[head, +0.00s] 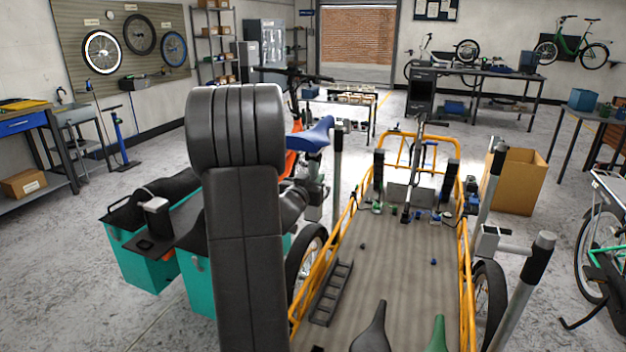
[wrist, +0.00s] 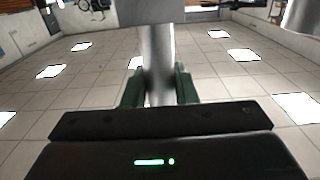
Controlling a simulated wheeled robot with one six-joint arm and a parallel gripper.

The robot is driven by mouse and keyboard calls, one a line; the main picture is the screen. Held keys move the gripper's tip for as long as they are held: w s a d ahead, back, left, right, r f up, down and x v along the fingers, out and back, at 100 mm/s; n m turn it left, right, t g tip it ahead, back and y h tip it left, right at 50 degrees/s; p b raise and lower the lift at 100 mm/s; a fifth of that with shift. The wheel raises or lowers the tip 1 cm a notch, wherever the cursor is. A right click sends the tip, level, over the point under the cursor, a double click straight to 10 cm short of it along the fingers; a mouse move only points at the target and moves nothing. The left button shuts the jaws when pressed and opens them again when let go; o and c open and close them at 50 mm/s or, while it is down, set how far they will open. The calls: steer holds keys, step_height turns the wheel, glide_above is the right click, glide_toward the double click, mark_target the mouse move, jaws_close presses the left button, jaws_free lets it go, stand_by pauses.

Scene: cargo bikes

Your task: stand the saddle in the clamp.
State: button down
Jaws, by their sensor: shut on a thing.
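The blue saddle (head: 315,134) shows just right of my arm in the head view, seat side up and somewhat tilted. My gripper (wrist: 160,90) is shut on a silver post in the wrist view, with a green jaw pad on each side; it appears to be the saddle's post. My gripper is mostly hidden behind my arm in the head view. A grey block crosses the post at the top of the wrist view; I cannot tell whether it is the clamp or whether the post is in it. A dark-topped upright post (head: 337,165) stands right beside the saddle.
The orange-railed cargo bed (head: 400,265) holds a black saddle (head: 370,332), a green saddle (head: 436,335) and a black rack (head: 332,291). A silver post (head: 525,290) stands at its right. Teal boxes (head: 150,272) are at left. Floor beyond is partly clear.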

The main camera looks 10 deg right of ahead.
steer(key=c, duration=1.1)
jaws_free()
steer(key=v, duration=1.3)
steer(key=shift+s+a, duration=0.25)
steer(key=shift+s, duration=0.1)
steer(key=x, duration=1.4)
steer(key=shift+r, duration=0.25)
steer(key=shift+s, duration=0.1)
